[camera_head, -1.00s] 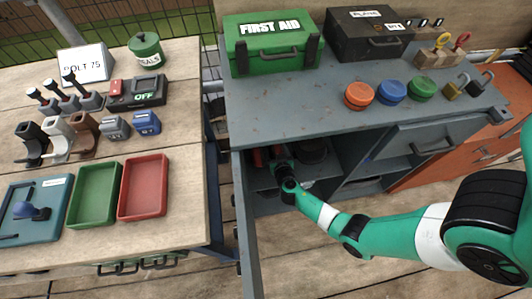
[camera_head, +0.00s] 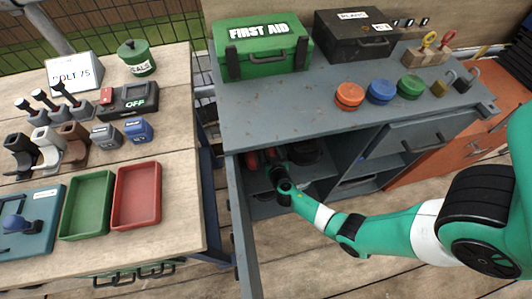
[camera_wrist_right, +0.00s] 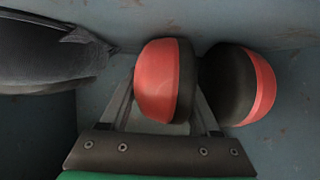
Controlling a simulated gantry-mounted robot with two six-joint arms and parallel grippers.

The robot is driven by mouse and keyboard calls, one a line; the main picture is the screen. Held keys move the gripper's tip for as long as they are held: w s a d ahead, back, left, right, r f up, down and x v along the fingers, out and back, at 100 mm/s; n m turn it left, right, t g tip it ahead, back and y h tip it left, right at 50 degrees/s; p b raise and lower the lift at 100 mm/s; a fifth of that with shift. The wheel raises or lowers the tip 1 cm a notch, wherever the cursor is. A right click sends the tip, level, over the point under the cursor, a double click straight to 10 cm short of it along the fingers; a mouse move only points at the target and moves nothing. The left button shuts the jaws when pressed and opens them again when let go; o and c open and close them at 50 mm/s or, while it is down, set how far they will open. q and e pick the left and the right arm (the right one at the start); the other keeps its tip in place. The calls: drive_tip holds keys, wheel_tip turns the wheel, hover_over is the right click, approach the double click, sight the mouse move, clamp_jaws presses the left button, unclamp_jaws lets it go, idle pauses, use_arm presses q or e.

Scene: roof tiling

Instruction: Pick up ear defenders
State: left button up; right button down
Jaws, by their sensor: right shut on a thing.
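The ear defenders, with red and black cups, are inside the grey cabinet's open compartment. In the right wrist view, one red cup (camera_wrist_right: 157,80) sits between the fingers of my right gripper (camera_wrist_right: 163,108), which is shut on it. The other cup, black with a red outer shell (camera_wrist_right: 264,88), lies just to the right. In the head view, only bits of red of the ear defenders (camera_head: 251,161) show beside my right gripper (camera_head: 277,172), deep in the compartment. The headband cannot be made out. My left gripper is not in view.
A dark object (camera_wrist_right: 50,55) lies left of the cup in the wrist view. The grey bench top (camera_head: 300,110) is close above my right arm. A green first aid box (camera_head: 262,50) is on top.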

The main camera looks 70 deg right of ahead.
wheel_tip(320, 180, up, 4)
drive_tip(key=shift+f+p, duration=0.2)
drive_tip(key=shift+p, duration=1.05)
drive_tip(key=s+a+r+p, duration=0.1)
drive_tip(key=r, duration=0.1)
drive_tip(key=s+a+r+p, duration=0.1)
drive_tip(key=r+p, duration=0.1)
drive_tip(key=s+a+r+p, duration=0.1)
drive_tip(key=a+r+p, duration=0.1)
drive_tip(key=shift+s+r, duration=0.25)
drive_tip(key=shift+r, duration=0.15)
drive_tip(key=s+p+v, duration=0.1)
drive_tip(key=p+v, duration=0.5)
drive_tip(key=v, duration=0.3)
drive_tip(key=shift+s+d+f, duration=0.15)
drive_tip(key=shift+d+f, duration=0.15)
drive_tip(key=shift+f, duration=0.05)
